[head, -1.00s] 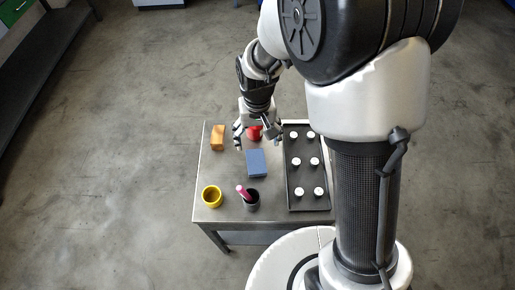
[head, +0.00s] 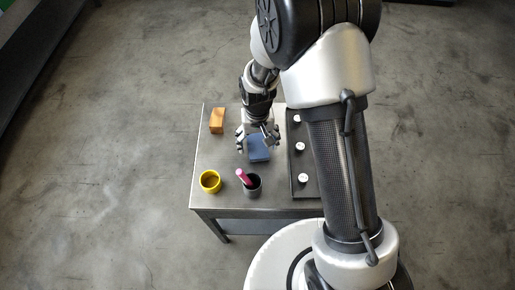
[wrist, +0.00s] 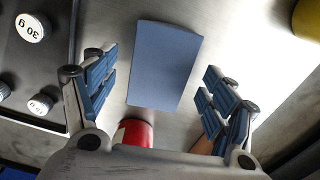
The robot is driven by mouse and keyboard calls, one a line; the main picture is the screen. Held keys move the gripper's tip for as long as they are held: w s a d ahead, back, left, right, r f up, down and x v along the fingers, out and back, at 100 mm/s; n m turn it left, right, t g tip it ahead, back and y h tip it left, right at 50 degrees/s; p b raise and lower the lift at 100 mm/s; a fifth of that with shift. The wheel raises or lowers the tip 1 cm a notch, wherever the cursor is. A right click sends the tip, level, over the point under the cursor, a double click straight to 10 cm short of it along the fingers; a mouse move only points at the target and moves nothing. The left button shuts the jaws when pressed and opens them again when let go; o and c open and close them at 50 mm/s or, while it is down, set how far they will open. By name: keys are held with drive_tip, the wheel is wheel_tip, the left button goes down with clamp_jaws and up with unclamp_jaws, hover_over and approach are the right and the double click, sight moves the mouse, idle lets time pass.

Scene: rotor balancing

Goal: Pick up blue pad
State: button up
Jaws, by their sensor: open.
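The blue pad (head: 259,153) lies flat on the metal table (head: 215,155), near its middle. In the wrist view the blue pad (wrist: 164,64) lies ahead of and between the two fingers, with none of them touching it that I can see. My gripper (head: 257,140) is open and empty above the far part of the pad, and hides that part in the head view. Its spread fingers with blue inner pads also show in the wrist view (wrist: 160,88).
A black tray (head: 302,188) with white weights (head: 303,178) stands right of the pad. A yellow cup (head: 210,181), a dark cup (head: 252,187) with a pink item and an orange block (head: 217,120) are nearby. A red object (wrist: 137,132) is close to my gripper.

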sight(258, 145)
drive_tip(key=shift+f, duration=0.55)
drive_tip(key=shift+r, duration=0.1)
drive_tip(key=shift+c, duration=0.4)
drive_tip(key=c, duration=1.2)
wheel_tip(258, 145, up, 20)
drive_tip(key=p, duration=0.6)
